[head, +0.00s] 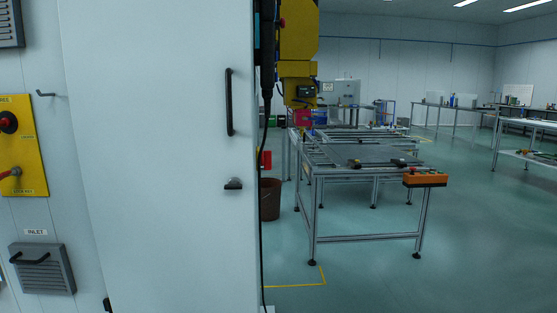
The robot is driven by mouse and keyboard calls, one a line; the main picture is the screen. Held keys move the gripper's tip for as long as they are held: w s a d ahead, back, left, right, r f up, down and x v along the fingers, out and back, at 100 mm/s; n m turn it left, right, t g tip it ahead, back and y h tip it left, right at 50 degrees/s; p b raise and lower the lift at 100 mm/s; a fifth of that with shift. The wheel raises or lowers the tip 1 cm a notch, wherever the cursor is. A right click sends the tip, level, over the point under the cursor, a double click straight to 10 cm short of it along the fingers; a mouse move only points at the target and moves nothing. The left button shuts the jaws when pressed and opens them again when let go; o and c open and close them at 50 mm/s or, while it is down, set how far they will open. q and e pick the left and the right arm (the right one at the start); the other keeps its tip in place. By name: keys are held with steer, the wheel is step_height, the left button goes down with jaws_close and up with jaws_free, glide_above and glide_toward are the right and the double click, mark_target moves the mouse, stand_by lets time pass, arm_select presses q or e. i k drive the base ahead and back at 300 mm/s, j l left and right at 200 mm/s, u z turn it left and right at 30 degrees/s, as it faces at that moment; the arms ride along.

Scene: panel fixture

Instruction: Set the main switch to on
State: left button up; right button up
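A yellow switch plate (32,150) is on the light grey panel at the far left, cut off by the picture's edge. On its upper part is a dark round knob (9,122) with red at its middle. Lower down, a red switch handle (10,173) points toward the left edge. Which of the two is the main switch, and its setting, I cannot tell; the plate's lettering is too small to read surely. Neither of my grippers is in view.
A large pale cabinet door (160,150) with a black bar handle (229,102) and a small latch (233,185) fills the middle left. A vent marked INLET (43,268) sits below the plate. Metal-framed tables (365,180) stand beyond on open green floor.

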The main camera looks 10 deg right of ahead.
mark_target(266, 160)
steer(key=l+u, duration=0.2)
steer(key=l, duration=1.2)
steer(key=k, duration=0.05)
